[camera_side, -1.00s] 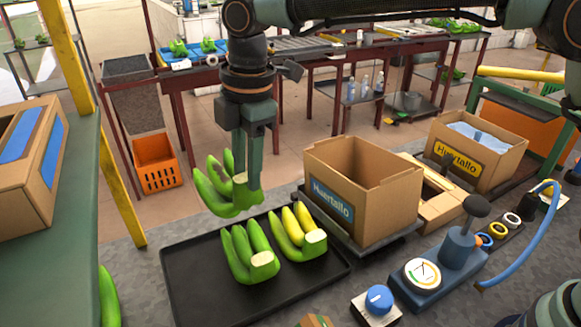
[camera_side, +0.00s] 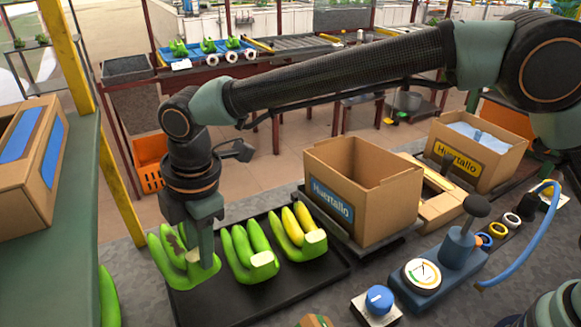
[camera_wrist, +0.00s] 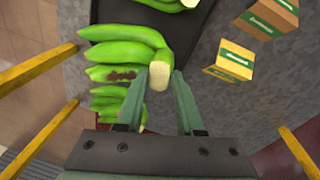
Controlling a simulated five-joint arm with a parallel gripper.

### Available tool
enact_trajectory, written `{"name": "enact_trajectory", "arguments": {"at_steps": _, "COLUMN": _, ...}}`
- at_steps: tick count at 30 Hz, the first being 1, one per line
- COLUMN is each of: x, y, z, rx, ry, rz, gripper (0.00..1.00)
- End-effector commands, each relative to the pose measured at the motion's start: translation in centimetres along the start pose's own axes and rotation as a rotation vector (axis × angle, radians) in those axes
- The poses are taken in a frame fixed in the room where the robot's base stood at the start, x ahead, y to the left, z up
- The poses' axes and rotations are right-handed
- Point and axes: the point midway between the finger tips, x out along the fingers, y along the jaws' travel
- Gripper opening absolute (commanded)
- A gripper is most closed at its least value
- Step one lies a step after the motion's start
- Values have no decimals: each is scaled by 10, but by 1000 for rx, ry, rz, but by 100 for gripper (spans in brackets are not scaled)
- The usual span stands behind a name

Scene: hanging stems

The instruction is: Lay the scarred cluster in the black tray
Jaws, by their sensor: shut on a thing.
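The scarred cluster (camera_side: 178,268) is green, with a brown mark on one finger; the mark also shows in the wrist view, where the cluster (camera_wrist: 130,50) spreads left of its pale cut crown. My gripper (camera_side: 205,255) is shut on this crown, and the wrist view shows the crown between the two jaws (camera_wrist: 160,82). The cluster is low at the left end of the black tray (camera_side: 215,308); I cannot tell whether it touches the tray floor. A green cluster (camera_side: 250,255) and a yellow-green cluster (camera_side: 298,233) lie in the tray to its right.
An open carton with a blue label (camera_side: 375,205) stands just behind the tray's right side. A blue pump-like device with a gauge (camera_side: 425,272) and a blue knob (camera_side: 379,299) stand to the right. Another green cluster (camera_side: 108,300) is at the lower left.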

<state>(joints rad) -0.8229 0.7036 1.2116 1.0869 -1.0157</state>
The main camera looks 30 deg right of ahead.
Motion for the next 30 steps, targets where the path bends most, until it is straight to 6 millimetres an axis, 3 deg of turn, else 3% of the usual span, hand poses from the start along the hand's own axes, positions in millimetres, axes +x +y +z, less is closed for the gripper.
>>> {"name": "enact_trajectory", "arguments": {"at_steps": 18, "x": 53, "y": -6, "z": 4, "rx": 0, "ry": 1, "rz": 2, "gripper": 0}}
{"name": "enact_trajectory", "arguments": {"at_steps": 30, "x": 59, "y": -6, "z": 4, "rx": 0, "ry": 3, "rz": 4, "gripper": 0}}
